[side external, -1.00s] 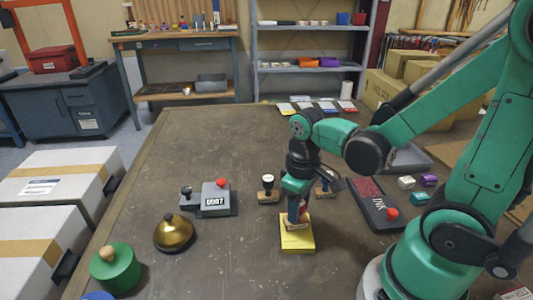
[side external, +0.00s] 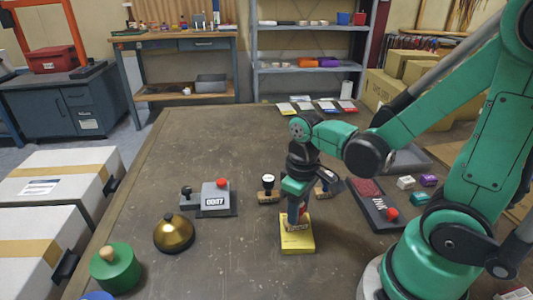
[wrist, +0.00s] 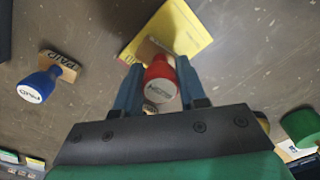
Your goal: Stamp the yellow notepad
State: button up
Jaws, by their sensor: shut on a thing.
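The yellow notepad (side external: 298,245) lies flat on the table below my gripper. It also shows in the wrist view (wrist: 190,32), partly covered by a stamp. My gripper (side external: 296,203) points down and is shut on a red-handled stamp (wrist: 160,82) with a wooden base (side external: 297,223). The stamp is upright over the far part of the notepad. I cannot tell whether its face touches the paper. The underside of the stamp is hidden. The ink pad (side external: 375,203), marked INK, lies open to the right.
A black-handled stamp (side external: 268,188) stands left of my gripper, and another stamp (side external: 322,190) is close behind it. A numbering device (side external: 215,198), a brass bell (side external: 174,234) and a green round object (side external: 115,267) stand to the left.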

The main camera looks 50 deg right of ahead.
jog(key=shift+r, duration=3.5)
